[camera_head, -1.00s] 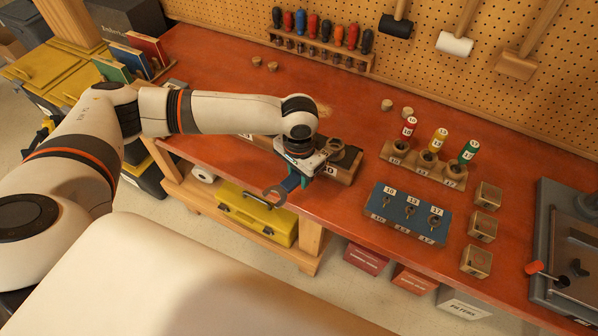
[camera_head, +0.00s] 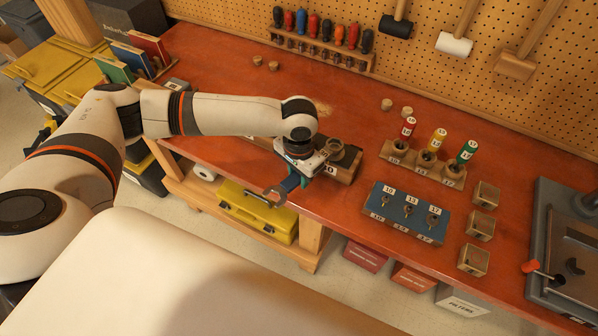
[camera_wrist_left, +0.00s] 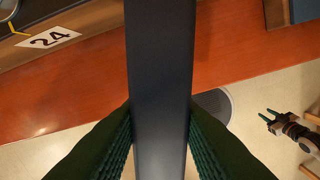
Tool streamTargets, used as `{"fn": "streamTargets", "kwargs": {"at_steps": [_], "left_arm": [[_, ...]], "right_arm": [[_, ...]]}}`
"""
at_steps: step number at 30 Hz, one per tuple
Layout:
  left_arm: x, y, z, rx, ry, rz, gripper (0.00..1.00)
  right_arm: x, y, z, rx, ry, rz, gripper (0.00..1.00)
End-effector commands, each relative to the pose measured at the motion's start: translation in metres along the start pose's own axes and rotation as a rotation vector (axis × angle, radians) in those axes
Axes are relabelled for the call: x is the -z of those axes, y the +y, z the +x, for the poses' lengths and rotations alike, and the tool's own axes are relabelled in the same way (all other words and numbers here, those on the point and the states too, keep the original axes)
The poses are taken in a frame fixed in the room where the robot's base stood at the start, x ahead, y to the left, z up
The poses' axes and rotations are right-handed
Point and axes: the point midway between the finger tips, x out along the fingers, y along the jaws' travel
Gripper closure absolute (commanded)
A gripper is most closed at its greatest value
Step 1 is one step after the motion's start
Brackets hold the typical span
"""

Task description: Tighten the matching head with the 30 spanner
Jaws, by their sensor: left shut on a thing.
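My left gripper (camera_head: 297,178) is shut on the blue-handled spanner (camera_head: 288,185) at the bench's front edge. The spanner's open grey jaw points left and toward me, beyond the edge. In the left wrist view its dark handle (camera_wrist_left: 160,90) runs upright between the ribbed green fingertips. A wooden block (camera_head: 346,171) with a round metal head (camera_head: 334,145) stands just behind the gripper; its label is partly covered, and my arm hides much of the row. A label reading 24 (camera_wrist_left: 52,37) shows in the left wrist view. My right gripper (camera_wrist_left: 267,116) shows small there, fingers apart and empty.
Wooden cubes (camera_head: 480,225) and a grey machine (camera_head: 566,255) are further right.

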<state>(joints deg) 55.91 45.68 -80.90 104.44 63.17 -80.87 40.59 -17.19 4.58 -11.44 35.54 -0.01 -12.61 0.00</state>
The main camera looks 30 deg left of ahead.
Motion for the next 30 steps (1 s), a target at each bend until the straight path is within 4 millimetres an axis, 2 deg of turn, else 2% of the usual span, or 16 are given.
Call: {"fn": "streamTargets", "kwargs": {"at_steps": [11,30], "left_arm": [[0.0,0.0,0.001,0.001,-0.001,0.0,1.0],[-0.001,0.0,0.013,0.001,-0.001,0.0,1.0]], "right_arm": [[0.0,0.002,0.001,-0.002,0.0,0.001,0.64],[0.0,0.002,0.003,-0.002,0.0,0.0,0.64]]}}
